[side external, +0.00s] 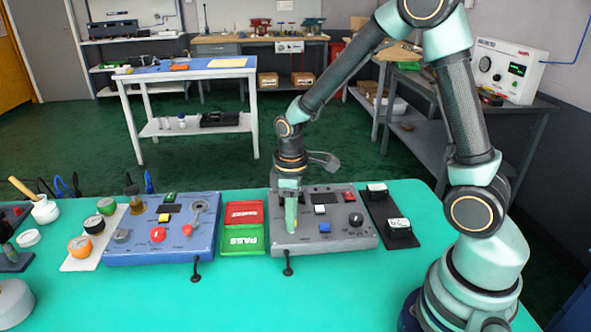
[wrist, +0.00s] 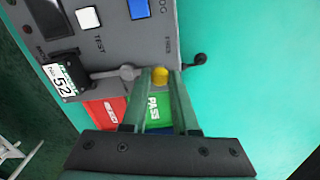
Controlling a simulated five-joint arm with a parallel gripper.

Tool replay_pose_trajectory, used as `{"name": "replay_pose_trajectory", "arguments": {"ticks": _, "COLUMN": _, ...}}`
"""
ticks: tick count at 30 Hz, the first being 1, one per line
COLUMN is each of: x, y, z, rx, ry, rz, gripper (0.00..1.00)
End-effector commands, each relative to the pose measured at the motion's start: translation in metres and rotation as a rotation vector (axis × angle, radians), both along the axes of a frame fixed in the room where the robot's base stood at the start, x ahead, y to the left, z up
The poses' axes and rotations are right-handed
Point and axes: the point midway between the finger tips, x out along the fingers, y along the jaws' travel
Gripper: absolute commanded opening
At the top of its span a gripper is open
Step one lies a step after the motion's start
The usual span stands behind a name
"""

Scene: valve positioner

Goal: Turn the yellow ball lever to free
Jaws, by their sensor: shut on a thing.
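The yellow ball (wrist: 159,76) is the tip of a short grey lever (wrist: 127,73) on the grey valve panel (side external: 345,240). In the wrist view the lever points right from its round pivot, toward the panel's edge. My gripper (wrist: 160,80) has its two green fingers on either side of the ball and is shut on it. In the side view my gripper (side external: 291,222) reaches straight down onto the left part of the panel and hides the lever. A small printed label stands near the ball in the wrist view, too small to read surely.
The panel also bears a white button (wrist: 89,18), a blue button (side external: 325,228) and a black knob (side external: 356,219). A red tray (side external: 244,212) and a green PASS tray (side external: 243,240) lie left of it. A blue panel (side external: 130,250) stands further left.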

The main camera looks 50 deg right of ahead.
Motion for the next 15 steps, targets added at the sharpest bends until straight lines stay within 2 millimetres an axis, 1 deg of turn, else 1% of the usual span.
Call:
{"name": "replay_pose_trajectory", "arguments": {"ticks": 8, "x": -0.0002, "y": -0.0003, "z": 0.0010, "rx": -0.001, "ry": 0.001, "rz": 0.000, "gripper": 0.00}}
{"name": "replay_pose_trajectory", "arguments": {"ticks": 9, "x": -0.0002, "y": -0.0003, "z": 0.0009, "rx": -0.001, "ry": 0.001, "rz": 0.000, "gripper": 0.39}}
{"name": "replay_pose_trajectory", "arguments": {"ticks": 10, "x": -0.0002, "y": -0.0003, "z": 0.0009, "rx": -0.001, "ry": 0.001, "rz": 0.000, "gripper": 0.51}}
{"name": "replay_pose_trajectory", "arguments": {"ticks": 11, "x": -0.0002, "y": -0.0003, "z": 0.0008, "rx": -0.001, "ry": 0.001, "rz": -0.001, "gripper": 0.58}}
{"name": "replay_pose_trajectory", "arguments": {"ticks": 15, "x": -0.0002, "y": -0.0003, "z": 0.0005, "rx": -0.001, "ry": 0.001, "rz": -0.001, "gripper": 0.58}}
